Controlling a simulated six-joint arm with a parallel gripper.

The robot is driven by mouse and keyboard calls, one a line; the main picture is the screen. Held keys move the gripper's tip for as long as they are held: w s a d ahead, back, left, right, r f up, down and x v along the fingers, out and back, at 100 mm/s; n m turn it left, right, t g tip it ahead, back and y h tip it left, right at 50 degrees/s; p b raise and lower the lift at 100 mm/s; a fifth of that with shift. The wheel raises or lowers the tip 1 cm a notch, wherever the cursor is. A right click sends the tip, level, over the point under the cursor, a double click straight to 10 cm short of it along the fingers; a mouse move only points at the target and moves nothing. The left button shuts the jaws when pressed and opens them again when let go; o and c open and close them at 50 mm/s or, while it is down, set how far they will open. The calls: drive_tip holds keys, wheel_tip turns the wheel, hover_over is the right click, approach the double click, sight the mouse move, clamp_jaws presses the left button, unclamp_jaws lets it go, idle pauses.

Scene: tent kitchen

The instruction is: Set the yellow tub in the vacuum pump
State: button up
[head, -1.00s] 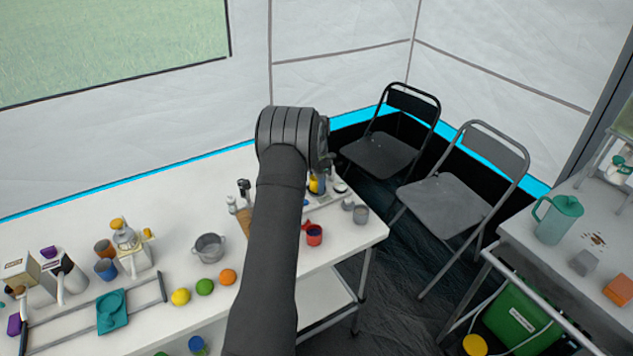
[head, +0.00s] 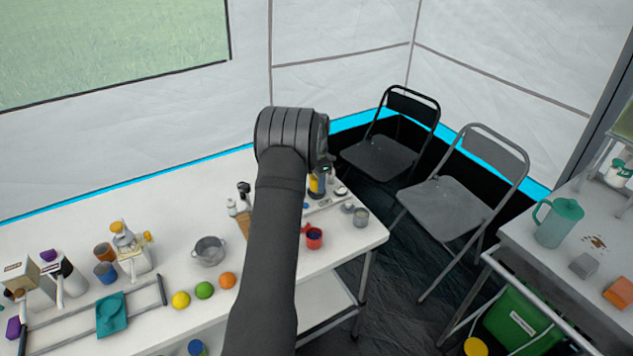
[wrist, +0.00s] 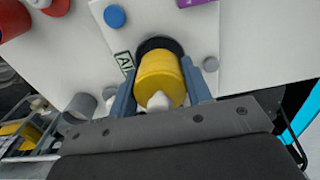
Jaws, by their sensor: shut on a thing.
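The yellow tub (wrist: 160,75) is between the two blue-grey fingers of my gripper (wrist: 158,72), which is shut on it. In the wrist view the tub's far end meets or overlaps a round black opening (wrist: 158,43) on a white plate, which seems to be the vacuum pump. I cannot tell how far the tub is inside it. In the head view my arm partly covers the spot. A bit of the yellow tub (head: 314,184) shows beside my wrist, above the white base (head: 325,202) at the table's far right end.
A red mug (head: 314,238) and a grey cup (head: 361,217) stand near the pump, by the table's right edge. A metal pot (head: 208,250) and several fruits are left of my arm. A blue knob (wrist: 114,16) is close to the fingers.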

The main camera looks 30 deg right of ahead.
drive_tip(key=shift+f, duration=0.35)
idle(1.3)
drive_tip(key=shift+r, duration=0.35)
drive_tip(key=shift+f, duration=0.8)
idle(0.7)
drive_tip(key=o, duration=0.5)
drive_tip(key=shift+r, duration=5.5)
drive_tip(key=shift+f, duration=0.1)
wheel_tip(320, 180, down, 8)
drive_tip(key=shift+f, duration=0.25)
